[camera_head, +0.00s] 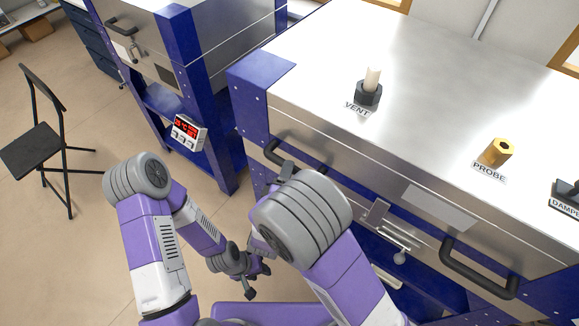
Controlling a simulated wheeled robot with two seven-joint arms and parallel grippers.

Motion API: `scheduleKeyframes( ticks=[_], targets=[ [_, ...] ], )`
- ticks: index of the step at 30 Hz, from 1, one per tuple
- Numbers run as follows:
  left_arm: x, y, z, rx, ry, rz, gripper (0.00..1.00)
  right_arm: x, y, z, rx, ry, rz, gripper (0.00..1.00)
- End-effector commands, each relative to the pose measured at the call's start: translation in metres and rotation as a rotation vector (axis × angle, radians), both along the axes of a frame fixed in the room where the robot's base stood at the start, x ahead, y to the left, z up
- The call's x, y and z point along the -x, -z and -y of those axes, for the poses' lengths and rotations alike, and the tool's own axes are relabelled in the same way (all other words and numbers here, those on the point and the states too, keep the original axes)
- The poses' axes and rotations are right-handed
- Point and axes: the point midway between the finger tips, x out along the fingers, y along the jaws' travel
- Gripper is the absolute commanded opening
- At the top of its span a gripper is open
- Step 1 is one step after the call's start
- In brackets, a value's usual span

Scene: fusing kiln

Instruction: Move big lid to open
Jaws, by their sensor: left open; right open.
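The big lid (437,82) is the broad steel top of the kiln. It lies flat and looks closed. Two dark bar handles are on its front side, the left handle (272,152) and the right handle (478,272). My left gripper (256,281) is open and empty, low in front of the kiln and apart from the lid. My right gripper (287,169) is open beside the left handle, mostly hidden behind my own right arm. I cannot tell whether it touches the handle or has it between its fingers.
A vent plug (369,88), a brass probe fitting (497,151) and a damper knob (567,191) stand on the lid. A latch (377,212) is on the kiln front. A second kiln (155,45) with a red-lit controller (188,132) and a black chair (45,140) stand left.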

Motion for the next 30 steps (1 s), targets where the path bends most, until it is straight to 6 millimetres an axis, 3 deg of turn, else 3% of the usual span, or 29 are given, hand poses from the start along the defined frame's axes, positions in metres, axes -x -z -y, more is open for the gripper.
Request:
scheduleKeyframes(
  ticks=[7, 18, 28, 30],
  targets=[
    [0.0, 0.003, 0.0, 0.0, 0.0, 0.0, 0.43, -0.03, 0.007, 0.007, 0.001, 0.002, -0.001, 0.53],
    [0.0, 0.003, 0.0, 0.0, 0.0, 0.0, 0.43, -0.036, 0.008, 0.009, 0.002, 0.001, -0.004, 0.51],
    [0.0, 0.003, 0.0, 0.0, 0.0, 0.0, 0.43, -0.036, 0.008, 0.009, 0.001, 0.002, -0.003, 0.01],
    [0.0, 0.003, 0.0, 0.0, 0.0, 0.0, 0.43, -0.036, 0.008, 0.009, 0.001, 0.002, -0.003, 0.0]
  ],
)
